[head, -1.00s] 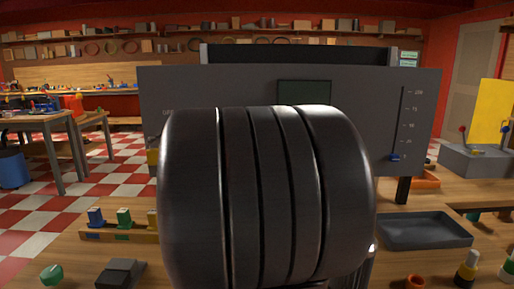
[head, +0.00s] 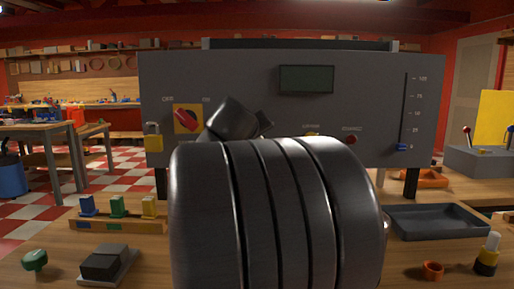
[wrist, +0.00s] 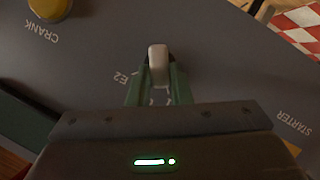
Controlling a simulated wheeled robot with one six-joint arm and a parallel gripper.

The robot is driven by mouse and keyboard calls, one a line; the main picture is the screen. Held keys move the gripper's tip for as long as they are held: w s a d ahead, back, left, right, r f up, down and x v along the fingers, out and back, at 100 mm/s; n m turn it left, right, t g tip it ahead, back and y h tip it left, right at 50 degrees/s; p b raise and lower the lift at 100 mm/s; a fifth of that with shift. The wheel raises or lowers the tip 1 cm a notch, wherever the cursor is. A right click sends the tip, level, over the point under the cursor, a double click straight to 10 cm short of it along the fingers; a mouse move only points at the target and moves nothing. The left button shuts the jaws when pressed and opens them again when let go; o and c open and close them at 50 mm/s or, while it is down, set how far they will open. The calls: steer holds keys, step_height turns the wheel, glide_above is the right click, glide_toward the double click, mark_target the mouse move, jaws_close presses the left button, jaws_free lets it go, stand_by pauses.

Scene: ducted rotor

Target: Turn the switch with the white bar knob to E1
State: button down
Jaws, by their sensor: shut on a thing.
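The white bar knob (wrist: 158,54) shows in the wrist view on the dark grey panel, its end standing out between my fingertips. My gripper (wrist: 158,74) is shut on it, with one green finger on each side. The bar lies nearly straight up and down in this view. An upside-down E2 label (wrist: 121,78) is just left of the fingers. No E1 mark can be read; the area under my gripper is hidden. In the head view my dark arm hides the knob and the gripper.
On the panel (head: 240,75), the head view shows a red switch (head: 186,119) on a yellow plate, a yellow padlock (head: 153,138), a display (head: 306,79) and a blue slider (head: 402,147). A yellow button (wrist: 49,8) marked CRANK is at the wrist view's upper left. A tray (head: 438,222) lies right.

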steer(key=shift+a+f+n+h+b, duration=0.2)
steer(key=shift+n+h+b, duration=0.2)
steer(key=shift+n+b, duration=0.5)
steer(key=shift+t, duration=0.3)
steer(key=c, duration=1.3)
jaws_free()
steer(key=shift+r, duration=0.1)
steer(key=shift+s, duration=0.1)
steer(key=p+v, duration=0.1)
steer(key=v, duration=1.2)
steer(key=shift+s+a+r+p, duration=0.1)
steer(key=shift+s+a+p, duration=0.05)
steer(key=shift+s+p, duration=0.15)
steer(key=shift+w, duration=0.15)
